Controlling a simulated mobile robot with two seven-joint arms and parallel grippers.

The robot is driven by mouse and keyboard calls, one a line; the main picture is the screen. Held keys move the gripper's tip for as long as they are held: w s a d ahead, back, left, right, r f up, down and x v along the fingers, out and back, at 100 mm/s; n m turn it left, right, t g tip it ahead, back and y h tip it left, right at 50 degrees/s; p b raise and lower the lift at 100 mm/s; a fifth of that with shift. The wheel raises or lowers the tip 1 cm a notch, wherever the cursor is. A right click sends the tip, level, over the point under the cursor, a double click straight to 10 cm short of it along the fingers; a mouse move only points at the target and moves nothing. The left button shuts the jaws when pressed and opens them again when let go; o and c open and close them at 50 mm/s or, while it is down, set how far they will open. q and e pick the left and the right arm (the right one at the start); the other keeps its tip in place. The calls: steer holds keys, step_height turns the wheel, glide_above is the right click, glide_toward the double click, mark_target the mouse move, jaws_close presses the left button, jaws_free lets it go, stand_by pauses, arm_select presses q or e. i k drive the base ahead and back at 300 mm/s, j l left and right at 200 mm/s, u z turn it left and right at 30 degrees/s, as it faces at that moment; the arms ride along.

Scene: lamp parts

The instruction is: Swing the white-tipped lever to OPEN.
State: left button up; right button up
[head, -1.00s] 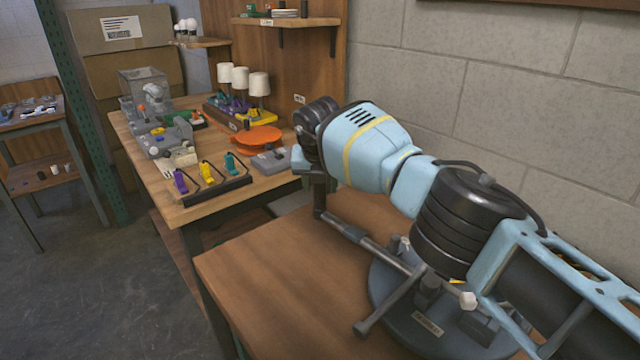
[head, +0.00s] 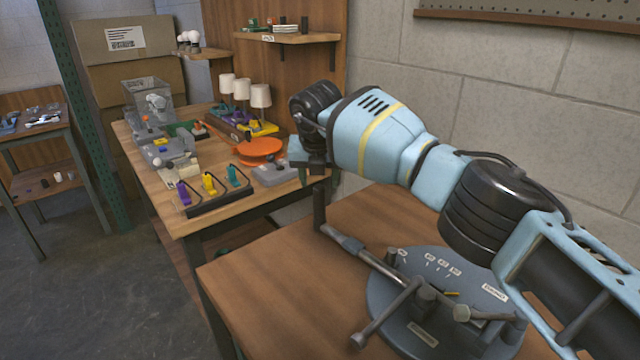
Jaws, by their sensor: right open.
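A grey round base (head: 390,318) lies on the near wooden table, with small white labels on its face. A long grey bar (head: 375,262) crosses the base and ends at the left in an upright dark handle (head: 320,210). My right gripper (head: 314,172) is open, above and beyond that handle and away from the white tip. I cannot tell whether it touches the handle. My left gripper is out of view.
The near table (head: 265,290) is bare left of the base. A second table (head: 200,222) behind holds an orange disc (head: 260,147), a rack with coloured clips (head: 212,192), small lamps (head: 243,92) and a clear box (head: 148,100). A block wall stands at right.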

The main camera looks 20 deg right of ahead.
mark_target(461, 313)
steer(key=k+j, duration=0.3)
steer(key=k, duration=0.15)
steer(key=k+j, duration=0.25)
steer(key=k, duration=0.25)
